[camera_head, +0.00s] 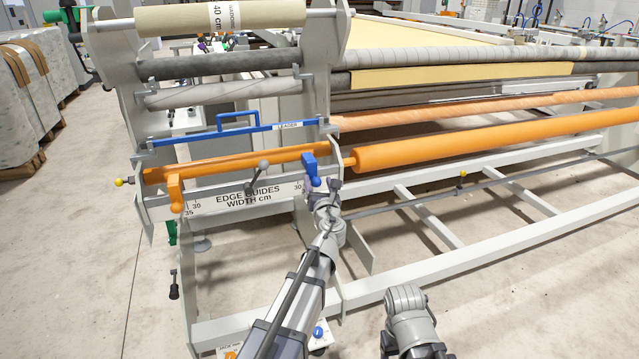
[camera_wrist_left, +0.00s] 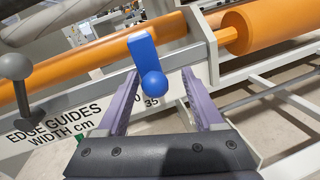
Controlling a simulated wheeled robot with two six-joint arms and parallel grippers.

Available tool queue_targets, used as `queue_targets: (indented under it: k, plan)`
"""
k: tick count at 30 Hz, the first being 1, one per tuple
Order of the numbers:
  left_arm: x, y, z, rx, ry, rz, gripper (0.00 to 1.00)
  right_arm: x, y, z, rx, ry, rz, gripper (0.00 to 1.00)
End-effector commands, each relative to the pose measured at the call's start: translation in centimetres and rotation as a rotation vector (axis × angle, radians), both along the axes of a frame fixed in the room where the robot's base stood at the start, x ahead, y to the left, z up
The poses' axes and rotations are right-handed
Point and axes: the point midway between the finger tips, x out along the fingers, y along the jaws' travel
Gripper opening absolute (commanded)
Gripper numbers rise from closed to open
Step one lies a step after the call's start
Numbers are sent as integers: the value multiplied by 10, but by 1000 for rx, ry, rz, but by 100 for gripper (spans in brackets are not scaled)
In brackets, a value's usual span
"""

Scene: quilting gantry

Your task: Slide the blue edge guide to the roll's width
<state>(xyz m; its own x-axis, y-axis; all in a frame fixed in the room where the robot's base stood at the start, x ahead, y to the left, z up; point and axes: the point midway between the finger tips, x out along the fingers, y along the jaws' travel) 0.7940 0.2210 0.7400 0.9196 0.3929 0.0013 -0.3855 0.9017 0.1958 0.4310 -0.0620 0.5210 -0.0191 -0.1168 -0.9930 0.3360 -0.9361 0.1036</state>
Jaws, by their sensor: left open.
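The blue edge guide (camera_head: 310,168) hangs on the rail at the right end of the white scale plate (camera_head: 245,198). My left gripper (camera_head: 323,188) is at the guide. In the wrist view its purple fingers (camera_wrist_left: 158,78) are open, one on each side of the knob, with gaps showing; contact is not visible. The fabric roll (camera_head: 180,20) on top carries a label reading 40 cm.
An orange guide (camera_head: 175,192) sits at the scale's left end. A grey ball-ended lever (camera_head: 262,166) stands between the guides; it also shows in the wrist view (camera_wrist_left: 16,68). The orange roller (camera_head: 480,138) extends right. A blue leader bar (camera_head: 235,133) lies above.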

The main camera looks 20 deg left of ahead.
Motion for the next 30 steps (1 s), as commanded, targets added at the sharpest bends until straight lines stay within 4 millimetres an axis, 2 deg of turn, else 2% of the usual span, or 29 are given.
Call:
queue_targets:
  k: [13,30]
  plan:
    - [-64,-29,-1,-5,0,-9,68,0,0,0,0,0,0,68]
    - [-68,-29,0,-5,-1,-7,68,0,0,0,0,0,0,68]
